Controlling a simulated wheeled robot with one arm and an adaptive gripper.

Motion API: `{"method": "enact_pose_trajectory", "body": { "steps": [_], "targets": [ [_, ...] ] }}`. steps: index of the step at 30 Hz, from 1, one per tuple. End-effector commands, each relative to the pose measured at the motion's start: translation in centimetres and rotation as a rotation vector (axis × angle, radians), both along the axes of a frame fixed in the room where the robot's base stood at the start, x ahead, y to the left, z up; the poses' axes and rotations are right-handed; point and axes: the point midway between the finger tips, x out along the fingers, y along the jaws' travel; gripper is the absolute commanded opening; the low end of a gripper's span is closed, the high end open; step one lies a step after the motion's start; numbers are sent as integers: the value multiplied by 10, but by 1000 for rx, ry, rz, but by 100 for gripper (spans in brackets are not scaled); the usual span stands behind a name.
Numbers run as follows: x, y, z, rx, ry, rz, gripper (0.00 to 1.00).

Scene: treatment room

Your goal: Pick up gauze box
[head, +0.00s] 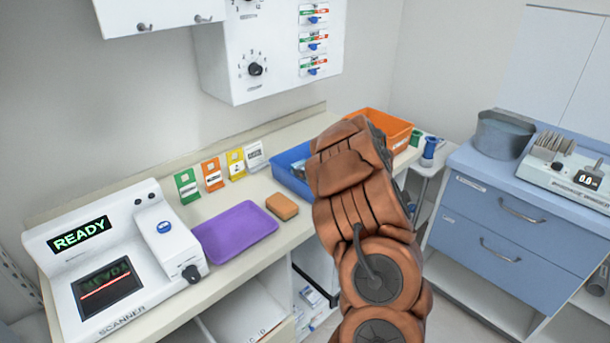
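I cannot pick out a gauze box for sure in the head view. A small orange-brown block (282,206) lies on the counter beside the purple tray (236,232); I cannot tell what it is. White packets with print (311,298) sit on a shelf below the counter, partly hidden by my arm. My copper-coloured arm rises through the middle of the view toward the bins at the back. Its fingers do not show, so I cannot see whether anything is held.
A blue bin (287,168) and an orange bin (394,129) stand on the counter, partly behind my arm. A scanner (118,262) reading READY stands at left, several coloured cards behind the tray. A blue drawer cabinet (505,225) stands at right. A wall panel (275,50) overhangs the counter.

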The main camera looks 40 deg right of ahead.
Motion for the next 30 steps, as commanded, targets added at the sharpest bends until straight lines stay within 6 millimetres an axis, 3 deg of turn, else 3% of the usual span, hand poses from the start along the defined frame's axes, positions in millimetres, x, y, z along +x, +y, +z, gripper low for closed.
{"method": "enact_pose_trajectory", "body": {
  "steps": [5,13,27,30],
  "targets": [
    [17,0,-8,3,1,3,75],
    [20,-1,-9,2,0,0,75],
    [20,-1,-9,1,0,1,27],
    [20,-1,-9,1,0,1,26]
  ]
}}
